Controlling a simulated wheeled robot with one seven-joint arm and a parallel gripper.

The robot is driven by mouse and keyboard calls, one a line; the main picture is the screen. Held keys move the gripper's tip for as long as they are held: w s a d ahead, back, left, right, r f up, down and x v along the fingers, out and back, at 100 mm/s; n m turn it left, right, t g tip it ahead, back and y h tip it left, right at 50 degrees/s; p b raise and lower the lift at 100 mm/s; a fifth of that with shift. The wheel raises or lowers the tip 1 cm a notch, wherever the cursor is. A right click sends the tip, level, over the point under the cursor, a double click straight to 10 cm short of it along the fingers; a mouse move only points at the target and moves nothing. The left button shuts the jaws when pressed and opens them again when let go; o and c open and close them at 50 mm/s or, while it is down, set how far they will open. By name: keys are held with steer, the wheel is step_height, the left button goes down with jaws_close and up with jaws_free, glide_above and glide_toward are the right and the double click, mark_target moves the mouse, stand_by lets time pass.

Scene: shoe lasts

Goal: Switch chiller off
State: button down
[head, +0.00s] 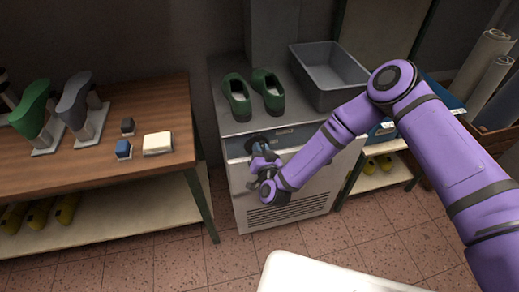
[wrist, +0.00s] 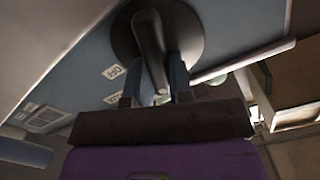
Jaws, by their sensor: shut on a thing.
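The chiller (head: 290,205) is a grey metal cabinet with a blue front panel and a vent grille low on its front. On its panel is a dark round dial with a lever-shaped knob (wrist: 150,42), seen close up in the wrist view. A white label (wrist: 114,71) with dark lettering sits beside the dial. My gripper (wrist: 155,85) is shut on the knob, one finger on each side of its lower end. In the head view my gripper (head: 262,160) is at the upper left of the chiller's front and hides most of the dial.
A pair of green shoes (head: 252,96) and a grey tub (head: 328,74) stand on the chiller. A wooden table (head: 80,165) with shoe lasts is at the left. A low shelf (head: 380,178) is at the right. Tiled floor lies in front, with a white surface (head: 335,276) nearest.

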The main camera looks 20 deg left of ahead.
steer(key=m, duration=0.8)
steer(key=f+m, duration=0.1)
steer(key=m, duration=0.4)
steer(key=shift+w+d+f, duration=0.1)
steer(key=shift+w+d, duration=0.15)
steer(key=shift+d, duration=0.1)
stand_by(0.3)
steer(key=c, duration=1)
jaws_free()
steer(key=v, duration=1.1)
steer(key=shift+a, duration=0.1)
